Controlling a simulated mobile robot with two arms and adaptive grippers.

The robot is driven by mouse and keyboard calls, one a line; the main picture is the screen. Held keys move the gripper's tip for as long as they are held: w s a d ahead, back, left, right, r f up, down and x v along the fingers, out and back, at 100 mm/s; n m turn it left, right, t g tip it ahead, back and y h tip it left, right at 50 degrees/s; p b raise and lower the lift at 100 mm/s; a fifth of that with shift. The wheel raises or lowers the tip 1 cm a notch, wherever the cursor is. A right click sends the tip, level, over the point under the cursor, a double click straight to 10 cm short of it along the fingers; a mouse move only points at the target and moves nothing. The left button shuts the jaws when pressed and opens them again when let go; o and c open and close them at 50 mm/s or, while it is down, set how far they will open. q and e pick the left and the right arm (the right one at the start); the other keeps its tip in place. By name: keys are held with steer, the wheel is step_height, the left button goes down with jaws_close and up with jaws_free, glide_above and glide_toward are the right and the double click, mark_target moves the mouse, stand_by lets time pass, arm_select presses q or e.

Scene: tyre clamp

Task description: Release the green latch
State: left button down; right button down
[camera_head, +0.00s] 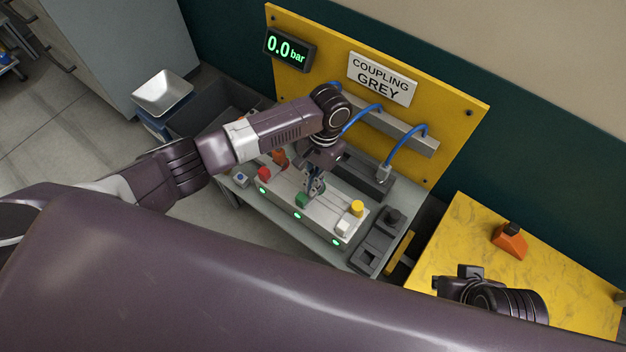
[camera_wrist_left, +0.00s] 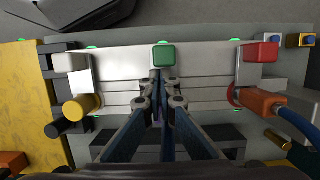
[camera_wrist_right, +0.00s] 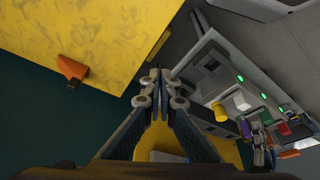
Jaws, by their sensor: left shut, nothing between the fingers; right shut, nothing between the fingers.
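The green latch (camera_wrist_left: 164,56) is a small green block at the far edge of the white clamp block (camera_wrist_left: 205,65) in the left wrist view. In the head view the green latch (camera_head: 302,201) shows just below my left gripper (camera_head: 316,190). My left gripper is shut and empty, pointing down at the clamp block. In the left wrist view its fingertips (camera_wrist_left: 161,75) end close to the latch; whether they touch it I cannot tell. My right gripper (camera_wrist_right: 157,80) is shut and empty, away to the right by the yellow table.
A red latch (camera_wrist_left: 261,52), a white latch (camera_wrist_left: 70,62) and a yellow knob (camera_head: 357,208) sit on the same block. An orange plug with a blue hose (camera_wrist_left: 265,102) is at its right end. The display (camera_head: 287,49) reads 0.0 bar; the sign (camera_head: 382,78) reads COUPLING GREY.

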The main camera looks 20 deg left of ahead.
stand_by(0.3)
